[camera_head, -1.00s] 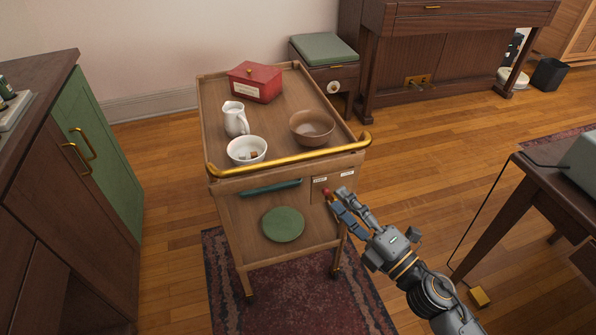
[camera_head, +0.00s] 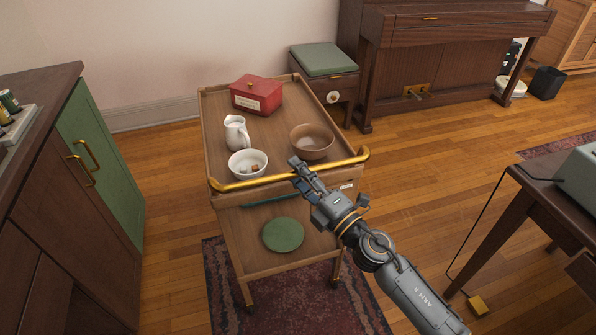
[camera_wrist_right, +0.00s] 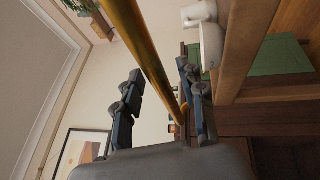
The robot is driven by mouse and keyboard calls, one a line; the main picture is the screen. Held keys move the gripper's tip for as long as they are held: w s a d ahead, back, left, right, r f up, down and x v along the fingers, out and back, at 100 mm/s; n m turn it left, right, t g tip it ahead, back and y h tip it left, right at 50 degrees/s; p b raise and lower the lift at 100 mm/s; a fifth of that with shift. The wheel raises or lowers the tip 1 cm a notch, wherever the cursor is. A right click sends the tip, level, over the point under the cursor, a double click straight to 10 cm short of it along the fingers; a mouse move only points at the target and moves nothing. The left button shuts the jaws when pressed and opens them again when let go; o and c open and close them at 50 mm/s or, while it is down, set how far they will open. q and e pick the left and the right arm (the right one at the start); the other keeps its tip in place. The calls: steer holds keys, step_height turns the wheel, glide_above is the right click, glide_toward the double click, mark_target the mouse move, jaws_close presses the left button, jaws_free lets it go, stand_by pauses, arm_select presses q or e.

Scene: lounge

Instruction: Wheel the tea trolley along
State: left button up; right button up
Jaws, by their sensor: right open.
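The wooden tea trolley (camera_head: 238,209) stands in the middle of the head view, with a brass push bar (camera_head: 240,185) along its near edge. My right gripper (camera_head: 298,165) is at the right half of this bar. In the right wrist view, the bar (camera_wrist_right: 135,40) runs between the two spread fingers of the gripper (camera_wrist_right: 160,75). The gripper is open around the bar; I cannot tell if a finger touches it. My right arm hides part of the trolley's labelled front panel (camera_head: 346,187). My left gripper is not in view.
The trolley top carries a red box (camera_head: 257,95), white jug (camera_head: 236,132), white bowl (camera_head: 248,163) and brown bowl (camera_head: 312,141). A green plate (camera_head: 283,235) lies below. A green-doored cabinet (camera_head: 100,165) stands left, a dark table (camera_head: 515,225) right, a stool (camera_head: 325,60) behind.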

steer(key=shift+w+a, duration=0.1)
steer(key=shift+w, duration=0.05)
steer(key=shift+c, duration=0.2)
jaws_close()
steer(key=shift+w, duration=0.1)
